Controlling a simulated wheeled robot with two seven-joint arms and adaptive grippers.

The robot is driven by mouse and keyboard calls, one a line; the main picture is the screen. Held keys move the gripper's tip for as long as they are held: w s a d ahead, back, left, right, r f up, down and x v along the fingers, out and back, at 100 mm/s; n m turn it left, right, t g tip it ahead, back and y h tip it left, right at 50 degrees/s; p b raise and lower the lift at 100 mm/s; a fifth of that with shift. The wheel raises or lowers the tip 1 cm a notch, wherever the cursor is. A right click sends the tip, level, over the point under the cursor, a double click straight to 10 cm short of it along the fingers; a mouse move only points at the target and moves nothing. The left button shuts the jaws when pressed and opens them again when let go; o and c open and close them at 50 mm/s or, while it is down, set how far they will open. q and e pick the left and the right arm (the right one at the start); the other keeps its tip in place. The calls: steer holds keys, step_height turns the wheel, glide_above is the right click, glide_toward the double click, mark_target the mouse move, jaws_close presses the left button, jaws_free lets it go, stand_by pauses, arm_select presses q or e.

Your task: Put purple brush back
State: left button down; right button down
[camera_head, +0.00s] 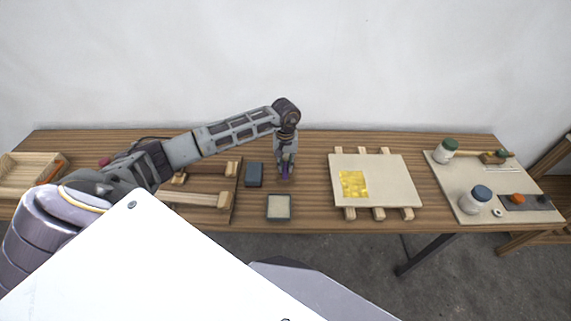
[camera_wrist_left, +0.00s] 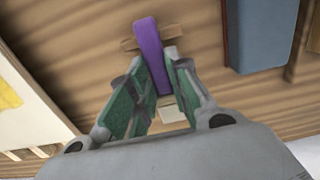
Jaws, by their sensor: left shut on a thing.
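The purple brush (camera_wrist_left: 149,48) is between the fingers of my left gripper (camera_wrist_left: 160,85) in the wrist view, its purple end sticking out past the fingertips. In the head view only a little purple (camera_head: 285,173) shows at my left gripper (camera_head: 286,165), which points down over the middle of the wooden bench (camera_head: 311,190). The gripper is shut on the brush. A small wooden bar (camera_wrist_left: 131,44) shows behind the purple end; I cannot tell whether they touch. A small cream piece (camera_wrist_left: 173,114) shows below, partly hidden by the gripper. My right gripper is not in view.
A dark blue block (camera_head: 254,174) lies just left of the gripper, and a cream-topped square box (camera_head: 278,207) lies in front. A slatted board with a yellow patch (camera_head: 353,184) is to the right. Jars (camera_head: 475,199) stand on a far-right board. My left arm spans the left side.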

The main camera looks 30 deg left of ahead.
mark_target(286, 165)
arm_select(q)
steer(key=shift+f, duration=0.25)
steer(key=c, duration=1.3)
jaws_free()
steer(key=shift+c, duration=0.2)
steer(key=shift+r, duration=0.15)
steer(key=shift+r+p, duration=0.6)
steer(key=shift+r, duration=0.05)
step_height(286, 165, up, 12)
steer(key=b, duration=0.2)
steer(key=shift+w+f+b, duration=0.15)
steer(key=shift+b, duration=0.2)
steer(key=shift+a+f, duration=0.1)
